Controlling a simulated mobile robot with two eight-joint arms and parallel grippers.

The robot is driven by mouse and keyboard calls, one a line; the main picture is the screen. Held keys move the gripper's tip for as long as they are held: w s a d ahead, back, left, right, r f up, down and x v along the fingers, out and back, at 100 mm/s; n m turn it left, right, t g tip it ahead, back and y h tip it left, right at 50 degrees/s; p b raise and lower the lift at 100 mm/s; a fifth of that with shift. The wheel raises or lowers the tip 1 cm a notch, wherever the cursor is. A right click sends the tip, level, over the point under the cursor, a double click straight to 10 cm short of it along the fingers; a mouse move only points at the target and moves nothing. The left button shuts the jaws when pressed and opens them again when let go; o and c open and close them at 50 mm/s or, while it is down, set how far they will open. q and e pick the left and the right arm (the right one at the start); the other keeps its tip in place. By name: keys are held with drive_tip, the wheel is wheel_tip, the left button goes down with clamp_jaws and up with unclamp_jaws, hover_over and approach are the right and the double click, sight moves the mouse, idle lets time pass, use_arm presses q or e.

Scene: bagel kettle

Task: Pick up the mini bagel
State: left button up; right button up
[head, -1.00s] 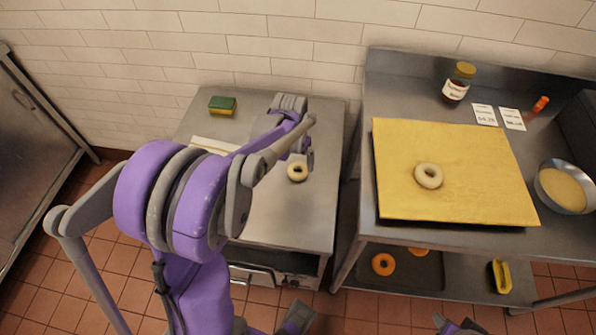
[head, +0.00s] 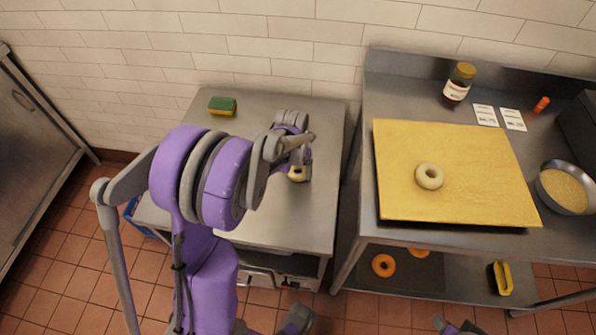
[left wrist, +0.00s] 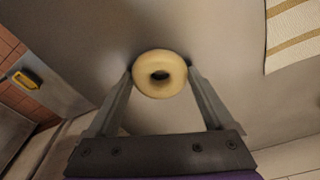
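The mini bagel (head: 298,175) is a small pale ring lying on the left steel table (head: 265,222), partly hidden by my left gripper (head: 304,160). In the left wrist view the bagel (left wrist: 160,88) sits between the tips of the two fingers, one at each side of it. The left gripper (left wrist: 160,76) is open about as wide as the bagel; I cannot tell if the fingers touch it. The bagel rests on the table.
A sponge (head: 222,106) lies at the table's back left. A striped towel (left wrist: 292,32) shows in the left wrist view. On the right table, another bagel (head: 429,176) lies on a yellow board (head: 470,200), near a jar (head: 458,84) and a bowl (head: 563,187).

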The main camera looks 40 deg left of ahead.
use_arm(q)
drive_tip(key=c, duration=0.4)
wheel_tip(320, 180, up, 10)
drive_tip(key=shift+r+p, duration=0.1)
drive_tip(key=shift+p, duration=0.45)
